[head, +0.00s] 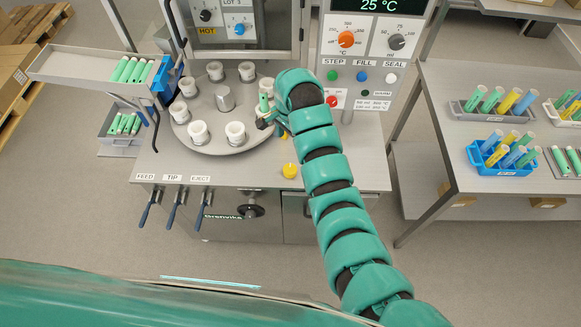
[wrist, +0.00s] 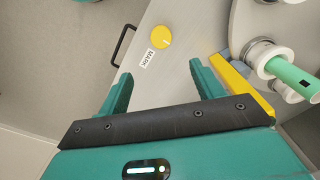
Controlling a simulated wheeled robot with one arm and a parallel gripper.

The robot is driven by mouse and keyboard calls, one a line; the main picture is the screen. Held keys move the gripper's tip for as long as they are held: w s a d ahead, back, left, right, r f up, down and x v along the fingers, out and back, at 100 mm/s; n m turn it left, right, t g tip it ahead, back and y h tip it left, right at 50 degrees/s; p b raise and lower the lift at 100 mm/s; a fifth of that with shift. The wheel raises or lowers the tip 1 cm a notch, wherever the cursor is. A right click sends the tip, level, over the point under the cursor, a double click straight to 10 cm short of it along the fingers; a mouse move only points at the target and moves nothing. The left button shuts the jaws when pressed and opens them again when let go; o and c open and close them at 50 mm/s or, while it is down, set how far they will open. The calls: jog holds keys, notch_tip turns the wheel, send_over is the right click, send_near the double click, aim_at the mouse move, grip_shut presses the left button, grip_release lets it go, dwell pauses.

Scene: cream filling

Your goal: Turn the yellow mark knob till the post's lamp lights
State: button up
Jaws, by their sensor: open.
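The yellow mark knob (head: 290,170) sits on the front ledge of the machine, at the right of the turntable. In the wrist view the knob (wrist: 161,37) is round, with a small pale pointer line, beside a label reading MARK (wrist: 148,58). My gripper (wrist: 160,73) is open and empty; the knob lies beyond its fingertips, roughly in line with the gap, and nothing touches it. In the head view my gripper (head: 268,118) is small and partly hidden by my arm, over the turntable's right edge. I cannot pick out the post's lamp for sure.
The turntable (head: 200,103) carries several white cups; one beside my gripper holds a green tube (wrist: 289,72). A yellow bar (wrist: 240,88) lies close to the right finger. A black handle (wrist: 124,45) is left of the knob. A side table (head: 450,170) holds tube racks.

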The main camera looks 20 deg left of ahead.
jog(key=b, duration=0.8)
send_over(290, 168)
notch_tip(290, 168, down, 9)
jog(key=shift+s+f, duration=0.1)
notch_tip(290, 168, down, 5)
jog(key=p, duration=0.3)
jog(key=shift+f+p, duration=0.5)
jog(key=shift+f, duration=0.9)
jog(key=c, duration=1)
jog(key=shift+d+f+b, duration=0.1)
jog(key=shift+f+b, duration=0.05)
jog(key=shift+b, duration=0.25)
